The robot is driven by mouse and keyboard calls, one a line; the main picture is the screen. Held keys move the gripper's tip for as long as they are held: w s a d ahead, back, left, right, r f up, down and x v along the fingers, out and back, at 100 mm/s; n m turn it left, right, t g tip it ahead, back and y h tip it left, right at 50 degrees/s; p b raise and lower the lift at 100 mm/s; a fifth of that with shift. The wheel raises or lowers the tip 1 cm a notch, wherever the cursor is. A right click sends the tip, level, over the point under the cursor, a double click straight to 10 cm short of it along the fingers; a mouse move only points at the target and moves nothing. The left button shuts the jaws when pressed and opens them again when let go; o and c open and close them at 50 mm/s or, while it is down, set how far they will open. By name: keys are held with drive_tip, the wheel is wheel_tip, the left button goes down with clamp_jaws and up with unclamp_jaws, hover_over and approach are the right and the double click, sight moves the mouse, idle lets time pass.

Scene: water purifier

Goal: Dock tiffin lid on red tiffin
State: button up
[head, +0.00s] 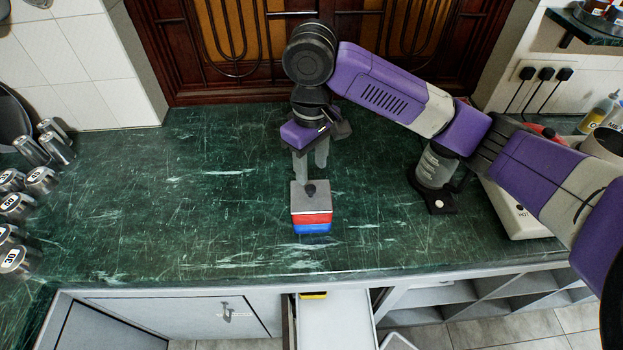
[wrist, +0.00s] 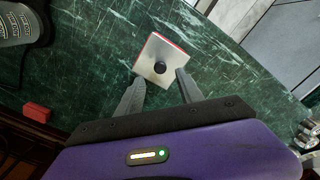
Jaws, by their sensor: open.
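A square silver tiffin lid (head: 302,199) with a dark round knob on top lies over the red tiffin (head: 311,218). Below the red layer is a blue layer (head: 312,229). The stack stands on the green counter, and the lid looks level and roughly lined up with the red layer; any small gap cannot be told. My gripper (head: 311,172) is open, pointing down just behind and above the lid. In the wrist view the lid (wrist: 150,58) shows from above with a red edge along one side. The open fingertips (wrist: 160,77) are on either side near the knob, holding nothing.
Several metal canisters (head: 40,180) stand at the left. A clear jar on a black base (head: 436,170) and a white appliance (head: 515,212) stand at the right. Below the counter's front edge a drawer (head: 335,322) is open. The counter left of the stack is clear.

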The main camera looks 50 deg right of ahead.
wheel_tip(320, 180, up, 6)
drive_tip(key=w+a+r+m+t+y, duration=0.1)
drive_tip(key=w+a+t+y, duration=0.25)
drive_tip(key=a, duration=0.65)
drive_tip(key=w+a+t+y, duration=0.3)
drive_tip(key=a+t, duration=0.1)
drive_tip(key=a, duration=0.6)
drive_tip(key=w+a+r+m+t+y, duration=0.1)
drive_tip(key=w+a+t+y, duration=0.25)
drive_tip(key=a, duration=0.65)
drive_tip(key=s+d+f+m+t+h, duration=0.1)
drive_tip(key=s+d+f+m+h, duration=0.2)
drive_tip(key=s, duration=0.4)
drive_tip(key=s+d+f+t+h, duration=0.2)
drive_tip(key=s+f+h, duration=0.1)
drive_tip(key=s+f, duration=0.25)
drive_tip(key=s+d+f+m+t+h, duration=0.1)
drive_tip(key=s+d+f+m+h, duration=0.2)
drive_tip(key=s, duration=0.5)
drive_tip(key=s+d+r+n, duration=0.1)
drive_tip(key=s+d+n, duration=0.2)
drive_tip(key=s, duration=0.5)
drive_tip(key=s+d+r+n+h, duration=0.1)
drive_tip(key=s+d+n, duration=0.3)
drive_tip(key=s, duration=0.4)
drive_tip(key=shift+n, duration=0.5)
drive_tip(key=shift+s, duration=0.1)
